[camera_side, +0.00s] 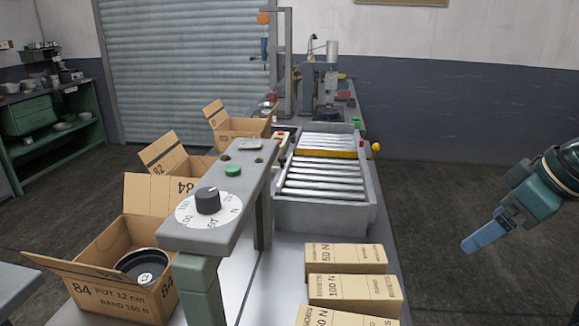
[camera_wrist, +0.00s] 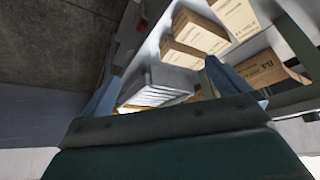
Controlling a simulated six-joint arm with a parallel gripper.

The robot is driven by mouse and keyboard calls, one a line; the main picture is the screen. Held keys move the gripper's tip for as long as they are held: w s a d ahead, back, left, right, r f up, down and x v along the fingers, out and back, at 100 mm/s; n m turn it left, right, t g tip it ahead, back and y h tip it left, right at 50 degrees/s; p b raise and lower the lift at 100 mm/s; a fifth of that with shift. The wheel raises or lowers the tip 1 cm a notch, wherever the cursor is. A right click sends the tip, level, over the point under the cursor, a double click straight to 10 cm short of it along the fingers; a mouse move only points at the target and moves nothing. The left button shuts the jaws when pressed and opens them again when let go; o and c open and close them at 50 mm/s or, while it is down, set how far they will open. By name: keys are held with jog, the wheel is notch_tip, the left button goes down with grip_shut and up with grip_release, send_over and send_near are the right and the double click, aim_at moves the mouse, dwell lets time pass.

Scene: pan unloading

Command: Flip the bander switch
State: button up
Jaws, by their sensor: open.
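A grey control beam (camera_side: 225,205) in the side view carries a black dial knob (camera_side: 208,200) on a white numbered disc and a green button (camera_side: 233,170). Small dark round parts sit near its far end, too small to make out. A small red part (camera_side: 281,136) shows beside the roller bed (camera_side: 320,180). I cannot tell which part is the bander switch. My gripper (camera_side: 468,246) is at the far right of the side view, in the air well away from the beam. In the wrist view its blue fingers (camera_wrist: 163,85) are spread apart with nothing between them.
Small cartons (camera_side: 345,288) stand at the table's front right, between my gripper and the beam. Open boxes (camera_side: 110,255) line the left side, the nearest holding a dark pot (camera_side: 143,266). An orange ball (camera_side: 376,147) sticks out right of the rollers.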

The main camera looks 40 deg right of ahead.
jog(key=c, duration=0.5)
jog(key=shift+w+a+r, duration=0.2)
jog(key=shift+w+r, duration=0.15)
jog(key=shift+r, duration=0.05)
jog(key=c, duration=0.8)
jog(key=shift+n+y, duration=0.3)
jog(key=shift+y, duration=0.1)
jog(key=w+r, duration=0.1)
jog(key=w+a+r, duration=0.1)
jog(key=r, duration=0.1)
jog(key=shift+w+a, duration=0.25)
jog(key=shift+w, duration=0.15)
grip_shut()
jog(key=w+a+r+n+y, duration=0.1)
jog(key=w+a+r+n, duration=0.1)
jog(key=w+r, duration=0.3)
jog(key=w+a+r+n+y, duration=0.2)
jog(key=w+a+r, duration=0.3)
jog(key=w, duration=0.8)
jog(key=w+a+r+n+y, duration=0.1)
jog(key=w+a+r+n, duration=0.3)
jog(key=w, duration=0.6)
jog(key=shift+a+r+y, duration=0.2)
jog(key=shift+r+y, duration=0.1)
jog(key=shift+r, duration=0.95)
